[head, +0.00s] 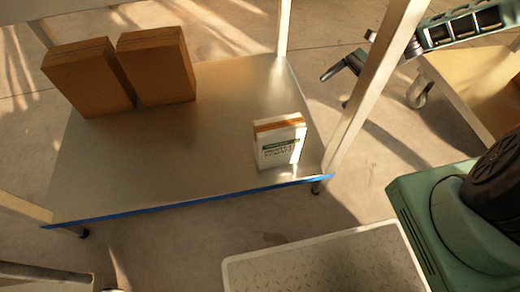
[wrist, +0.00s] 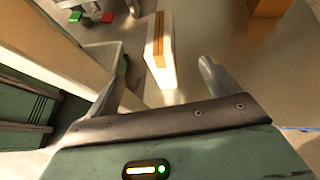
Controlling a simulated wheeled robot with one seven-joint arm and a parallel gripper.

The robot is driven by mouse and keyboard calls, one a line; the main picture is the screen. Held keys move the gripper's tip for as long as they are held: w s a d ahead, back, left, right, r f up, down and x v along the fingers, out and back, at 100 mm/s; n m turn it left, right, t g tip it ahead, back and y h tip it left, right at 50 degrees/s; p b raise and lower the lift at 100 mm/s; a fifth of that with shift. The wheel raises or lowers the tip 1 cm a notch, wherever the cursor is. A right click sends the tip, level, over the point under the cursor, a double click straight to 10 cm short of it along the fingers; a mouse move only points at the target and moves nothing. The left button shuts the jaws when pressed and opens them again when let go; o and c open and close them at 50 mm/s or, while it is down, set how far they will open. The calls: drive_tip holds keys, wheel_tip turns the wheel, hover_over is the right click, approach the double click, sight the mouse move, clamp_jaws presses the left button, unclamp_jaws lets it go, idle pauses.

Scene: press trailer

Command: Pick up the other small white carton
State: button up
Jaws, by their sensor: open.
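A small white carton (head: 280,146) with a green band, dark print and a brown-orange top strip stands upright on the metal shelf (head: 215,140), near its front right corner. My gripper (head: 335,88) is open and empty. In the head view it is to the right of the shelf, above and to the right of the carton, beside the pale post. In the wrist view the carton (wrist: 165,60) shows beyond and between the open fingers (wrist: 160,75). It looks apart from both fingers.
Two brown boxes (head: 88,78) and (head: 157,66) stand at the shelf's back left. A pale post (head: 372,85) rises at the shelf's right, close to my gripper; it also shows in the wrist view (wrist: 62,50). The shelf's middle is clear. A pale step (head: 325,262) lies in front.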

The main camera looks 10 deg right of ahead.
drive_tip(key=b, duration=0.6)
approach(284, 123)
drive_tip(key=x, duration=0.2)
drive_tip(key=f+x, duration=0.1)
drive_tip(key=x, duration=0.1)
drive_tip(key=shift+d, duration=0.2)
drive_tip(key=b+x, duration=0.2)
drive_tip(key=x, duration=0.1)
drive_tip(key=r+b+x, duration=0.1)
drive_tip(key=b+x, duration=0.1)
drive_tip(key=x, duration=0.1)
drive_tip(key=shift+a, duration=0.2)
clamp_jaws()
